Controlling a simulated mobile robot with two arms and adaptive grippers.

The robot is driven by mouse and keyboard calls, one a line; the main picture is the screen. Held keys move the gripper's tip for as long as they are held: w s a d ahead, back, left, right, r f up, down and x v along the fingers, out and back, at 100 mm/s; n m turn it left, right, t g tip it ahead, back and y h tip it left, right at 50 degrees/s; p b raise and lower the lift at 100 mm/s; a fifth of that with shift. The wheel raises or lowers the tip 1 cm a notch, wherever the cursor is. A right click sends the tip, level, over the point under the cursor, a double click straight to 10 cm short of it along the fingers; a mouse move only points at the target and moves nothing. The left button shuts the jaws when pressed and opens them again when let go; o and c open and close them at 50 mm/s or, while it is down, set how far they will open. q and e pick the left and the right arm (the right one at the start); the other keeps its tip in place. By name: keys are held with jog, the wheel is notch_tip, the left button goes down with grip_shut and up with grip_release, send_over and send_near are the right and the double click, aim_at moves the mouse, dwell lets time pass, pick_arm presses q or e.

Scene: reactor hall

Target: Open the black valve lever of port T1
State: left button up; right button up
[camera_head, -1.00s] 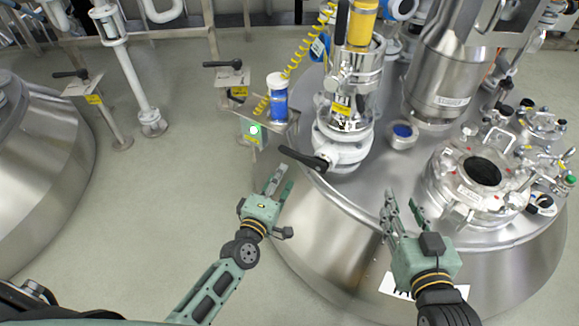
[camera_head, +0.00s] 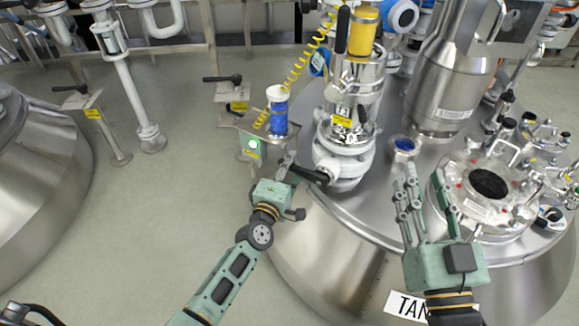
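The black valve lever (camera_head: 312,174) sticks out to the left from the white valve body (camera_head: 343,170) under a glass-and-steel column. A yellow label (camera_head: 344,121) hangs on the column; its small print is unreadable, so I cannot confirm it is T1. My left gripper (camera_head: 286,166) is at the lever's free end, its fingers beside or around the tip. The fingers overlap the lever and I cannot tell whether they close on it. My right gripper (camera_head: 426,190) is open and empty above the tank top, right of the valve.
A small blue container with a white cap (camera_head: 278,110) stands on a metal shelf just behind the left gripper. A yellow coiled hose (camera_head: 292,76) hangs near it. A round hatch (camera_head: 488,184) is right of my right gripper. Open floor lies to the left.

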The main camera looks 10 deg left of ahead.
pick_arm(q)
grip_shut()
dwell(0.3)
dwell(0.3)
